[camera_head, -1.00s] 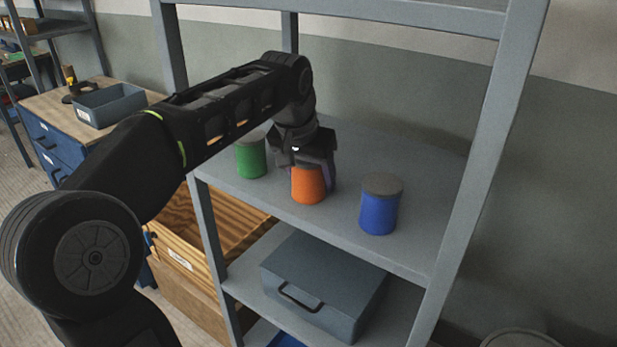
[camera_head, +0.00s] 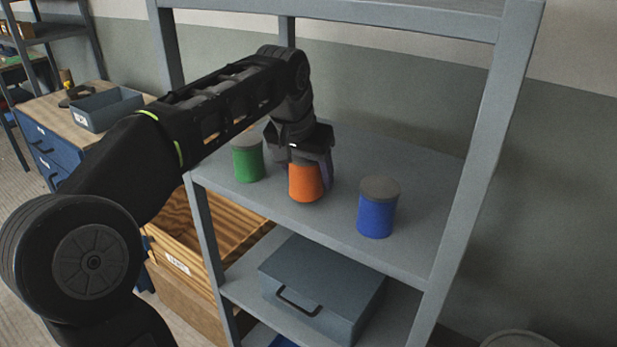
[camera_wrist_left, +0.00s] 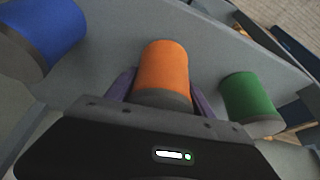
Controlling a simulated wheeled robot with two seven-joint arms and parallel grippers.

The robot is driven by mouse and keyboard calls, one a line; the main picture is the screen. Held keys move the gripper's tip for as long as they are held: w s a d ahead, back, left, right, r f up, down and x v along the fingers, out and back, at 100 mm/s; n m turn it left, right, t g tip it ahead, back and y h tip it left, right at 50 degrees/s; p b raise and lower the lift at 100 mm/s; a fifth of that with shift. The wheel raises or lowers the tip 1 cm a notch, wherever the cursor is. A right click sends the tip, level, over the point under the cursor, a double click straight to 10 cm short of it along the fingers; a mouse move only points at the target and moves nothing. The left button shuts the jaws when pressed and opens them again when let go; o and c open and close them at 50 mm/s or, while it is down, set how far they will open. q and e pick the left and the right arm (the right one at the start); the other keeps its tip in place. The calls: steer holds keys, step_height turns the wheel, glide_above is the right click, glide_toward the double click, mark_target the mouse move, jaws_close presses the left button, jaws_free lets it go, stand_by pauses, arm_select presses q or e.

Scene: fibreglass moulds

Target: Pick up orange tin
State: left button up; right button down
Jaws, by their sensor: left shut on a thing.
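The orange tin (camera_head: 306,183) stands upright on the grey shelf (camera_head: 325,205), between a green tin on its left and a blue tin on its right. My left gripper (camera_head: 309,178) comes down over it from above and is shut on it, a finger on each side. The tin's top is hidden by the gripper in the head view. In the left wrist view the orange tin (camera_wrist_left: 163,70) sits between the purplish fingers, its grey lid towards the palm. I cannot see a gap under the tin. My right gripper is not in view.
The green tin (camera_head: 248,163) and the blue tin (camera_head: 377,213) stand close on either side. Shelf posts (camera_head: 470,180) and an upper shelf (camera_head: 400,18) frame the space. A grey case (camera_head: 322,283) lies on the shelf below. A wooden crate (camera_head: 225,235) stands at the left.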

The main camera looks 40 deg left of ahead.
arm_select(q)
step_height(320, 180, up, 2)
steer(key=shift+r, duration=0.25)
steer(key=s+d+b, duration=0.1)
steer(key=s+d, duration=0.2)
steer(key=s, duration=1.4)
steer(key=shift+s+f, duration=0.2)
steer(key=shift+s, duration=0.2)
steer(key=shift+d, duration=0.1)
